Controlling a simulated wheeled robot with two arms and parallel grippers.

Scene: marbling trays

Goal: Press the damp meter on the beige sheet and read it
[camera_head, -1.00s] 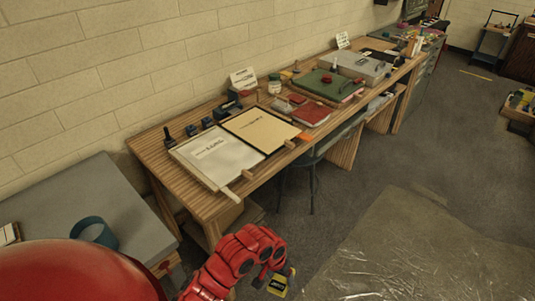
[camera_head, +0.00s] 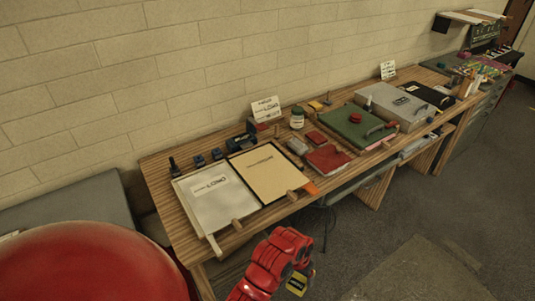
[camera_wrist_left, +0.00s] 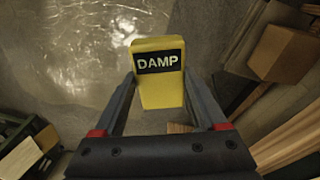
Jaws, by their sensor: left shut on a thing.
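The damp meter (camera_wrist_left: 160,88) is a yellow block with a black label reading DAMP. My left gripper (camera_wrist_left: 158,98) is shut on it in the left wrist view. In the head view the meter (camera_head: 298,284) hangs below my red left arm, in front of the bench's front edge and apart from it. The beige sheet (camera_head: 268,176) lies on a dark-edged board on the wooden bench, up and left of the meter. A white sheet (camera_head: 213,196) lies on a tray to its left. My right gripper is in neither view.
The wooden bench (camera_head: 232,226) runs along the block wall. A red book (camera_head: 328,158), a green case (camera_head: 358,125), a grey box (camera_head: 405,107), a jar (camera_head: 297,119) and a sign (camera_head: 266,109) stand right of the beige sheet or behind it. Floor in front is open.

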